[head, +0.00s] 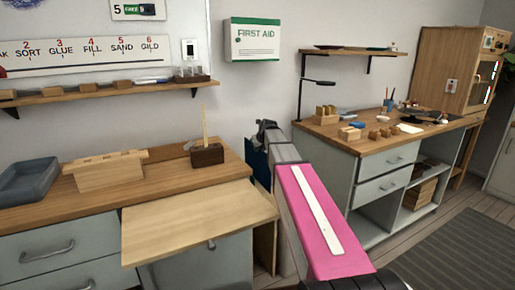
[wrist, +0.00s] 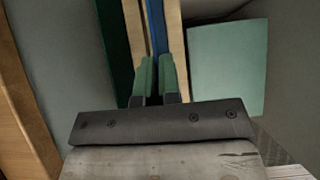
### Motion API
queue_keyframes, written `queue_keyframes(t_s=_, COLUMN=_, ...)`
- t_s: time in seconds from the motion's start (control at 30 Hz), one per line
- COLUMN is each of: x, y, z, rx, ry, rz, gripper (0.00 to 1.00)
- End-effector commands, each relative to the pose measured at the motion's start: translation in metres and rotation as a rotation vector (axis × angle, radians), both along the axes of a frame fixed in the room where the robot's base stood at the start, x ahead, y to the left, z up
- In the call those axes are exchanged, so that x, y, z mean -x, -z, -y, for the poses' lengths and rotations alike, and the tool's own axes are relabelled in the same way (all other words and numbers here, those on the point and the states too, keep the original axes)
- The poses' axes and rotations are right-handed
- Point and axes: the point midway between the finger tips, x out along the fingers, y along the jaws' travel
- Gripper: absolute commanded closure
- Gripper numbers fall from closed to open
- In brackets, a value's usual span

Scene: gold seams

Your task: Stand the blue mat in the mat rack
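The blue mat shows edge-on as a narrow upright strip (wrist: 156,28) in the wrist view, between two pale wooden uprights of the mat rack (wrist: 135,35). In the head view a dark blue patch of it (head: 257,163) shows beside my arm, in the gap between the benches. My gripper (wrist: 157,62) has its green fingers close together, one on each side of the mat's edge, and looks shut on it. Its fingertips are hidden in the head view. The mat's lower edge is hidden, so I cannot tell whether it rests on the rack's base.
A dark green sheet (wrist: 110,40) stands left of the uprights and a pale green panel (wrist: 228,65) is at right. The left bench has a pulled-out board (head: 195,222), a wooden block rack (head: 105,172) and a grey tray (head: 28,180). The right bench (head: 360,140) holds small items.

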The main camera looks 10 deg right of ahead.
Motion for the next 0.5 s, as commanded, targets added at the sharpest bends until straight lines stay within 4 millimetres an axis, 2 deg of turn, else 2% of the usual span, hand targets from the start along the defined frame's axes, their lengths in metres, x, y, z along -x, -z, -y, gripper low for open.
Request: queue_keyframes(t_s=0.5, x=0.0, y=0.011, z=0.0, rx=0.0, ry=0.0, rz=0.0, gripper=1.0)
